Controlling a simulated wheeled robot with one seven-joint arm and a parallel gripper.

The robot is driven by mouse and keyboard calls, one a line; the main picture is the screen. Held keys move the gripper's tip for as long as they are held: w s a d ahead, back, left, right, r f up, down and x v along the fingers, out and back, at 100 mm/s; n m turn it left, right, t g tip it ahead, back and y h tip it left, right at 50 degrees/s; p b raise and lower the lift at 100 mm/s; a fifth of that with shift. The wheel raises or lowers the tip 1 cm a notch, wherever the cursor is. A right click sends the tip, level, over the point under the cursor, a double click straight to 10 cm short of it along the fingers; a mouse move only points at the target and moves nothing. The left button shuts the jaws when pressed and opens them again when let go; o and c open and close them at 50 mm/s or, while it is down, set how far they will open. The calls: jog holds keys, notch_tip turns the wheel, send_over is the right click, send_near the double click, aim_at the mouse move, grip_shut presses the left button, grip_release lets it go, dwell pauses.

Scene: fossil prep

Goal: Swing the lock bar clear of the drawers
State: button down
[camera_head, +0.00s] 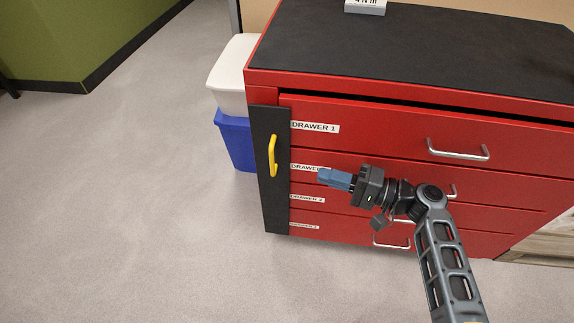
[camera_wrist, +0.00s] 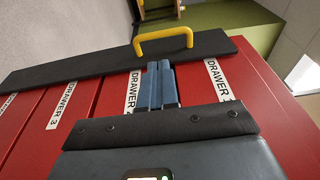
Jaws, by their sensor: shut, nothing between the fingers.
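The lock bar (camera_head: 267,199) is a black upright strip at the left edge of the red drawer cabinet, with a yellow handle (camera_head: 272,155). It lies alongside the left ends of the drawers, by their labels. In the wrist view the lock bar (camera_wrist: 90,68) runs across the picture with its yellow handle (camera_wrist: 163,40) just beyond my fingertips. My gripper (camera_head: 325,175) is in front of the second drawer, right of the bar, pointing left. Its blue fingers (camera_wrist: 157,68) are shut together and empty. They look apart from the handle; the exact gap is hard to tell.
Top drawer (camera_head: 385,130) has a silver pull (camera_head: 458,149); lower pulls are partly behind my arm. A white bin (camera_head: 230,75) and a blue bin (camera_head: 235,140) stand left of the cabinet. A small labelled block (camera_head: 366,7) sits on the black top. The floor at left is clear.

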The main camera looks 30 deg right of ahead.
aim_at(288, 167)
jog(key=shift+d, duration=0.3)
jog(key=b+x, duration=0.1)
jog(key=x, duration=0.9)
jog(key=shift+a, duration=0.1)
dwell(0.3)
jog(key=shift+s+a+m+t+h, duration=0.1)
jog(key=shift+a+m+t+h, duration=0.1)
jog(key=shift+m+t+h, duration=0.2)
